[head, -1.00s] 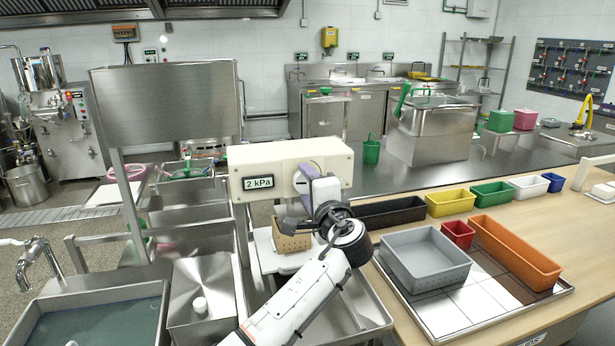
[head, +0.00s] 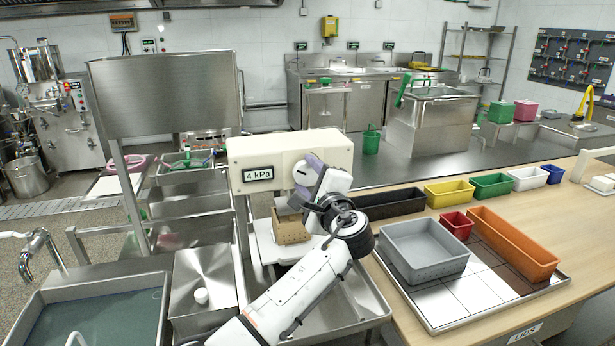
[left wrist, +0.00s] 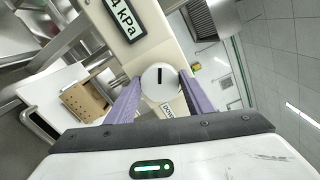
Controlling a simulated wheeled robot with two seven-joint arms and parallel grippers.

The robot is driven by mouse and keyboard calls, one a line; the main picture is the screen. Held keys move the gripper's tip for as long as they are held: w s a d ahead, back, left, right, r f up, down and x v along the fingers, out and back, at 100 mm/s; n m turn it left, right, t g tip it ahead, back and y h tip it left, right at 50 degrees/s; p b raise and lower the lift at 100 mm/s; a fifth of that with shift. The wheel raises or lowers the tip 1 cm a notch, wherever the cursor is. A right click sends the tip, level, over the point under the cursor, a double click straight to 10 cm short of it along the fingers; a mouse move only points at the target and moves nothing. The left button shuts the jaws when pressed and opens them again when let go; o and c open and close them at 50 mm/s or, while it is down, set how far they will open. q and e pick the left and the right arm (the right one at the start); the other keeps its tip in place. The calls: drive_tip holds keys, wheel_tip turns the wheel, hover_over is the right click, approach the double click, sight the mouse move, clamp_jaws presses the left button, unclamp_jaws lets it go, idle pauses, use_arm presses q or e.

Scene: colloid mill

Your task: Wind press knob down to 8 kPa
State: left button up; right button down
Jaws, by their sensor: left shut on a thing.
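The display also shows at a slant in the left wrist view (left wrist: 125,18). The round white press knob (left wrist: 160,82), with a dark slot mark, sits between the purple fingers of my left gripper (left wrist: 158,90). In the head view my left gripper (head: 308,174) is at the press front, shut on the knob and tilted. A tan perforated box (head: 291,229) stands on a white plate below the press, partly hidden by my arm. My right gripper is not in view.
A grey bin (head: 423,250), a red bin (head: 456,225) and an orange bin (head: 512,244) stand on a tiled tray to the right. A row of coloured bins lies behind them. A water-filled basin (head: 90,318) is at the lower left.

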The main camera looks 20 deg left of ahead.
use_arm(q)
drive_tip(key=shift+f, duration=0.15)
drive_tip(key=o, duration=1)
drive_tip(key=shift+o, duration=0.2)
drive_tip(key=b+v, duration=0.1)
drive_tip(key=v, duration=0.9)
drive_tip(key=shift+d, duration=0.15)
drive_tip(key=shift+s, duration=0.2)
